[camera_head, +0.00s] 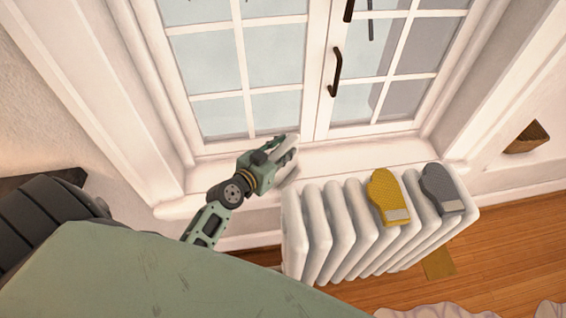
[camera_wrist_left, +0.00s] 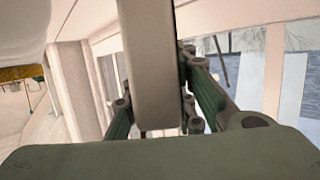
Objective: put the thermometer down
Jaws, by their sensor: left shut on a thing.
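My left gripper (camera_head: 286,160) is shut on a pale, whitish thing, which I take to be the thermometer (camera_head: 286,146). It is over the white window sill, just left of the radiator. In the left wrist view the thermometer (camera_wrist_left: 150,65) is a long, pale grey bar between the green fingers of the gripper (camera_wrist_left: 155,110). Its face and any markings are hidden. I cannot tell whether it touches the sill. My right gripper is not in view.
The window sill (camera_head: 350,157) runs below a closed window with a dark handle (camera_head: 335,75). A white ribbed radiator (camera_head: 315,225) stands in front, with a yellow mitt (camera_head: 385,190) and a grey mitt (camera_head: 438,185) on top.

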